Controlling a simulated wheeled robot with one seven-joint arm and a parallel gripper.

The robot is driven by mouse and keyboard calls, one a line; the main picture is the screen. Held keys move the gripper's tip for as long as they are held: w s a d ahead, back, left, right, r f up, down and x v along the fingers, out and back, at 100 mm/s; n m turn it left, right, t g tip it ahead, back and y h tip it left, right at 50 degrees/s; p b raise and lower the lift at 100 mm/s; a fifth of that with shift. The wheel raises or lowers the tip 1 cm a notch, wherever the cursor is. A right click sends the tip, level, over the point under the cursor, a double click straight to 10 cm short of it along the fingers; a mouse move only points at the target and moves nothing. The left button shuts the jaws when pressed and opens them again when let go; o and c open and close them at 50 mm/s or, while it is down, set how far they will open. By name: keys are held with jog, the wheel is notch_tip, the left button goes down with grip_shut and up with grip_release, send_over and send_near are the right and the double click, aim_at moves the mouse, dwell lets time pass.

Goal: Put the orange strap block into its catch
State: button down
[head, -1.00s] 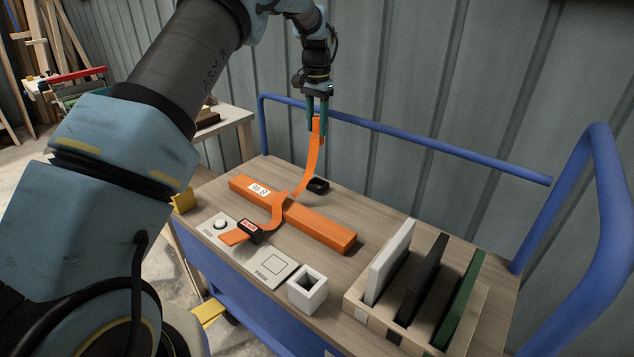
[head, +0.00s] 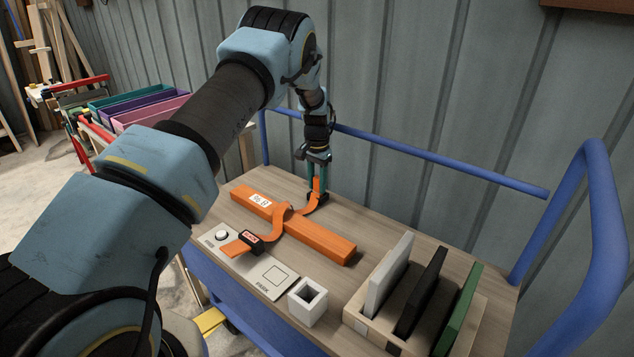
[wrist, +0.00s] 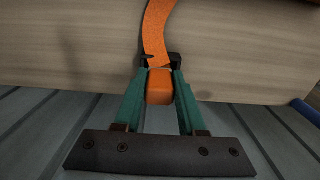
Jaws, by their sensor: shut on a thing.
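The orange strap block (wrist: 159,88) is held between the two green fingers of my gripper (head: 316,190). The orange strap (head: 275,221) runs from it over the orange beam (head: 318,240) to a black buckle with a red label (head: 250,237) on the near side. The black catch (wrist: 176,60) is on the tabletop at the far side of the beam, right at the fingertips. In the head view the fingers and block partly hide the catch. I cannot tell whether the block is inside the catch or just above it.
A white square holder (head: 307,302) and a wooden rack (head: 375,335) with white, black and green boards stand at the right. A grey plate (head: 265,278) lies at the front. The blue rail (head: 400,146) runs behind the table.

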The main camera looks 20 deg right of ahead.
jog(key=shift+f, duration=0.2)
jog(key=shift+c, duration=2.4)
grip_release()
jog(key=shift+r, duration=0.1)
